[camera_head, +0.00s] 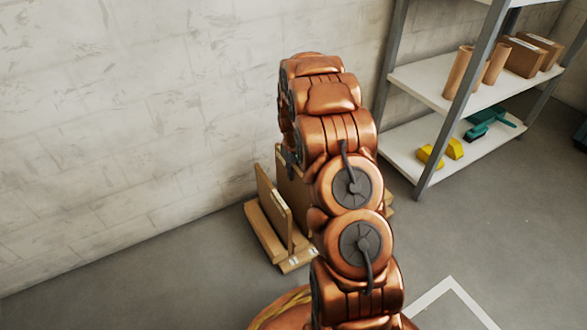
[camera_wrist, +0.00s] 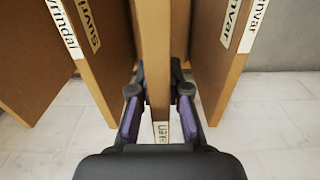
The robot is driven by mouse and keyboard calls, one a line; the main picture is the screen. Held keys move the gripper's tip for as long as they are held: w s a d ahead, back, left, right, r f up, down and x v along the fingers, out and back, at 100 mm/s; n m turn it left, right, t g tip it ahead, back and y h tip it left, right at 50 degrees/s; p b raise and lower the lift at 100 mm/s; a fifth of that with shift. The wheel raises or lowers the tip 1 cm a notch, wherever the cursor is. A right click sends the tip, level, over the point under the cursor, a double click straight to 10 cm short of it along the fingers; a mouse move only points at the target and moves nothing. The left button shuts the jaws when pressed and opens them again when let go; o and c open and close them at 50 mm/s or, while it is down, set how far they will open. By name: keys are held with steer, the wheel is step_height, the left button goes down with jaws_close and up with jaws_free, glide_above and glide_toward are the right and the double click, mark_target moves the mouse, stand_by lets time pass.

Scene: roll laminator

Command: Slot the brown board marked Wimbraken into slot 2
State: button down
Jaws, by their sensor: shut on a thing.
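In the wrist view, my gripper (camera_wrist: 160,108) is shut on a brown board (camera_wrist: 154,40), its two purple-padded fingers on either side of it. A white label on that board's lower end is mostly cut off by my gripper, so I cannot read its name. No label reading Wimbraken is legible. In the head view, a wooden rack (camera_head: 262,232) with upright boards (camera_head: 270,205) stands on the floor by the wall, partly behind my arm. Small white tags (camera_head: 296,262) on its front are too small to read, so I cannot tell slot 2.
In the wrist view, labelled boards stand close on the left (camera_wrist: 98,62) and right (camera_wrist: 224,68), with another at the far left (camera_wrist: 25,60). In the head view, a shelf unit (camera_head: 425,85) with boxes and tubes stands right of my arm. Grey floor is clear in front.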

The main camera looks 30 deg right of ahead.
mark_target(294, 181)
steer(key=shift+f, duration=2.25)
steer(key=c, duration=1.1)
jaws_free()
steer(key=shift+o, duration=0.2)
step_height(294, 181, up, 12)
steer(key=shift+f, duration=0.1)
